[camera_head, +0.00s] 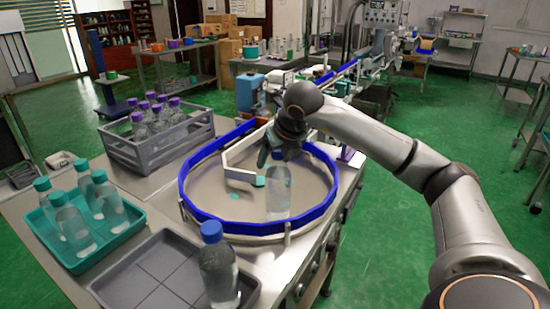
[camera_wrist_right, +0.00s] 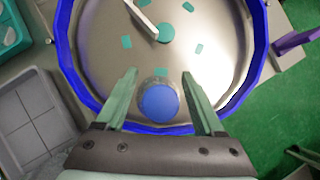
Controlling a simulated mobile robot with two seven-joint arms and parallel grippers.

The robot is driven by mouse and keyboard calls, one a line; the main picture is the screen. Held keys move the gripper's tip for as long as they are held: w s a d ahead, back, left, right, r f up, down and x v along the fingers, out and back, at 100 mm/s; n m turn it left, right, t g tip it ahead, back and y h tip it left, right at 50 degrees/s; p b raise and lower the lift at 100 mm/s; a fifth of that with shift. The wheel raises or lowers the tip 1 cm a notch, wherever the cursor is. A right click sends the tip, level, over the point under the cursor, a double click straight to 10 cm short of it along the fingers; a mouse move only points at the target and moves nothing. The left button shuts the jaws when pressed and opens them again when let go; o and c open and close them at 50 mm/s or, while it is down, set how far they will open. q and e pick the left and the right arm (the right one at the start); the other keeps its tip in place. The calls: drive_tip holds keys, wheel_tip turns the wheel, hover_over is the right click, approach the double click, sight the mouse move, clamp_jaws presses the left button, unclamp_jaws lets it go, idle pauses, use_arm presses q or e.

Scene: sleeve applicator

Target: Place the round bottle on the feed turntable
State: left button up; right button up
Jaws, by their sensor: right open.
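A clear round bottle (camera_head: 278,195) stands upright on the feed turntable (camera_head: 225,200), near its front edge inside the blue rim. Its blue cap (camera_wrist_right: 158,103) shows from above in the right wrist view, between the two fingers. My right gripper (camera_head: 284,155) is open above and around the bottle's top, one finger on each side. In the right wrist view the fingers (camera_wrist_right: 160,76) are spread, with gaps to the cap. The gripper hides part of the bottle's cap in the head view. My left gripper is out of view.
A grey divided tray (camera_head: 150,262) holds another blue-capped bottle (camera_head: 218,270) in front. A teal tray (camera_head: 88,262) holds several teal-capped bottles. A grey crate (camera_head: 150,155) holds purple-capped bottles. A white guide (camera_head: 238,175) crosses the turntable, which is otherwise mostly clear.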

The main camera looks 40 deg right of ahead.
drive_tip(key=shift+r, duration=0.1)
drive_tip(key=shift+r, duration=0.2)
drive_tip(key=p+v, duration=0.1)
drive_tip(key=v, duration=1)
drive_tip(key=shift+s+r, duration=0.2)
drive_tip(key=shift+r, duration=0.1)
